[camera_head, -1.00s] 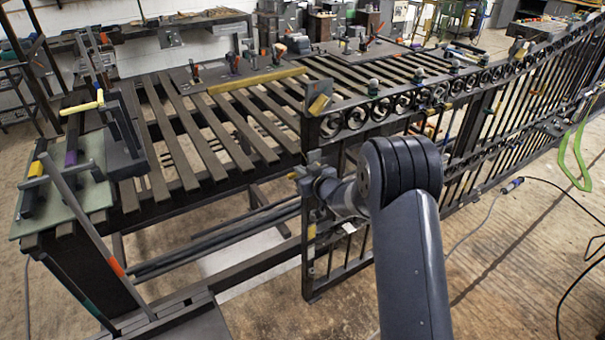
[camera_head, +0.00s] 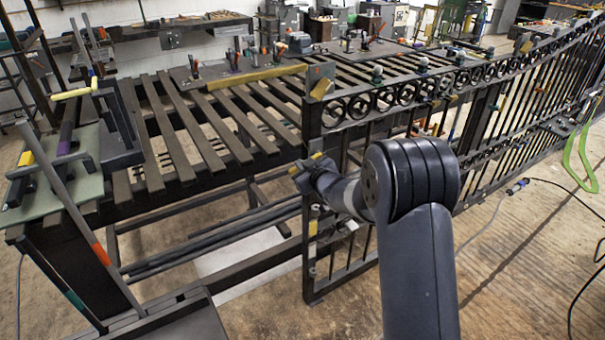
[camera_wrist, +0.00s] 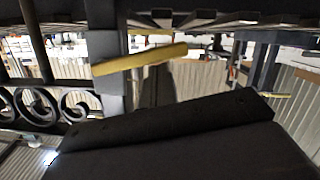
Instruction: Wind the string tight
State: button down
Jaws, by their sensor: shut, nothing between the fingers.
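The dark metal scroll gate (camera_head: 480,125) runs from the middle to the right in the head view, with a row of ring scrolls along its top. Several scrolls (camera_wrist: 38,106) also show at the left of the wrist view. My gripper (camera_head: 306,174) is shut and empty, beside the gate's near end post (camera_head: 311,125); I cannot tell whether it touches the post. A yellow piece (camera_head: 322,88) sits at the post's top. In the wrist view a yellow bar (camera_wrist: 140,58) crosses in front of a dark post. I cannot make out any string.
A slatted metal table (camera_head: 215,125) stands left of the gate, with clamps on it. A glass-like plate (camera_head: 88,165) with tools lies at its left end. A banded rod (camera_head: 85,225) leans there. Floor between is open.

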jog(key=w+d+f+n+t+h+b, duration=0.1)
jog(key=f+n+b, duration=0.7)
jog(key=b, duration=2.1)
jog(key=w+d+n+t, duration=0.1)
jog(key=d+n+t, duration=0.1)
jog(key=d+n, duration=0.1)
jog(key=shift+w+h, duration=0.3)
jog(key=shift+w, duration=0.05)
jog(key=shift+d, duration=0.1)
